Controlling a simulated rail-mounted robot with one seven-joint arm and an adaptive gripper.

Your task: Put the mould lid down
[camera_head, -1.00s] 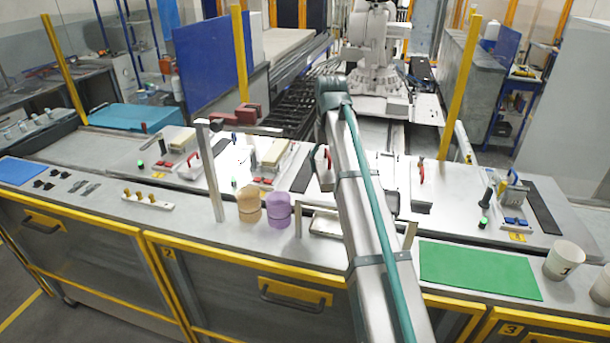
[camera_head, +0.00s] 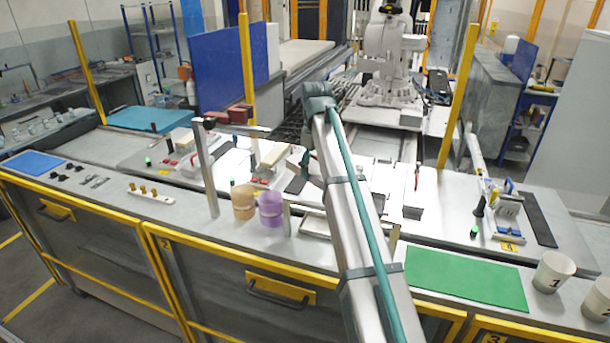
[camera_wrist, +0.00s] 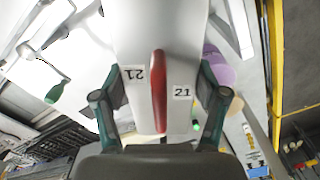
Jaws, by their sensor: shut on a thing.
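In the head view my own arm hides most of the gripper and lid, so the lid's contact with anything beneath cannot be told. A dark strip (camera_head: 296,185) lies on the worktop just left of my arm.
A tan cup (camera_head: 243,204) and a purple cup (camera_head: 270,208) stand left of my arm, near an upright metal post (camera_head: 207,175). A green mat (camera_head: 465,279) and a white cup marked 1 (camera_head: 553,271) are at right. Toggle clamps stand along the worktop.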

